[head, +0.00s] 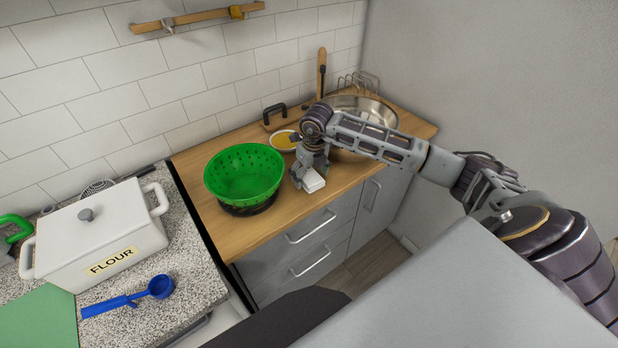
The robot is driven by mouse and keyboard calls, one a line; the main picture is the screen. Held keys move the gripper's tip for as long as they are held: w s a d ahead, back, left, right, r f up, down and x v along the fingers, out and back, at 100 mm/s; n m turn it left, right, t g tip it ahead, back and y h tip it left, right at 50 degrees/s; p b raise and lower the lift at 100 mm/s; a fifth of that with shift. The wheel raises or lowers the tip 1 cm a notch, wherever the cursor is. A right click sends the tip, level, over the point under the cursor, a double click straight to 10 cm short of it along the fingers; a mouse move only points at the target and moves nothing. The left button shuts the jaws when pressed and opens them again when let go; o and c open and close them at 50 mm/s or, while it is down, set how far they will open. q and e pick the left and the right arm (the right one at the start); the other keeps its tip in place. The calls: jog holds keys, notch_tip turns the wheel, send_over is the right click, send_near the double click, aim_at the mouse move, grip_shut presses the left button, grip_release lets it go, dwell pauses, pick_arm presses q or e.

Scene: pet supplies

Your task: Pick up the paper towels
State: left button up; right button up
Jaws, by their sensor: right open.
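My right gripper (308,177) points down over the front edge of the wooden counter (216,224), and its jaws are open. A small white block-like thing (314,182) shows right at its fingertips. It may be the paper towels, but it is too small and partly covered to be sure. I cannot tell whether the fingers touch it. No other paper towels are plain to see. My left gripper is out of view.
A green colander (243,174) stands left of the gripper. A yellow-filled bowl (284,140) and a steel bowl (352,104) are behind it. A white flour box (97,232) and a blue scoop (131,297) lie on the speckled counter at left.

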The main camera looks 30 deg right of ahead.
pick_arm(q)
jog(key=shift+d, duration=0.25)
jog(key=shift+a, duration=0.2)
pick_arm(e)
jog(key=shift+c, duration=0.9)
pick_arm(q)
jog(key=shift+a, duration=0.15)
pick_arm(e)
jog(key=c, duration=0.7)
jog(key=shift+r, duration=0.1)
